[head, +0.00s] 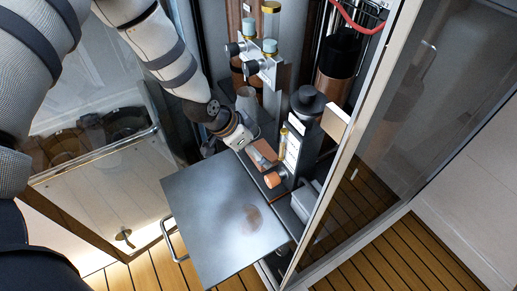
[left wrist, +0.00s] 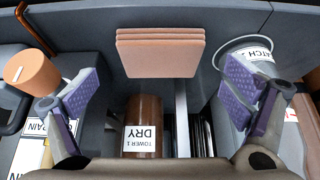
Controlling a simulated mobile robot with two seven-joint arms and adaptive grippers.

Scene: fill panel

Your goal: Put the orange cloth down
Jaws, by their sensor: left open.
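The orange cloth (left wrist: 160,52) is a folded, layered pad in the left wrist view, lying flat on a dark grey surface. It also shows in the head view as a small brownish-orange patch (head: 263,152) just beyond my gripper. My left gripper (left wrist: 160,95) is open, with its purple-padded fingers wide apart on either side of the cloth and a visible gap to each edge. In the head view my left gripper (head: 247,143) reaches down to the panel from the upper left and partly hides what lies under it. My right gripper is not in view.
An orange knob (head: 272,180) stands close to the cloth, and a grey cup (left wrist: 245,55) stands on the other side. A cylinder labelled TOWER 1 DRY (left wrist: 143,128) is near my fingers. A grey plate (head: 215,220) juts out in front; a glass-panel frame (head: 345,150) stands at right.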

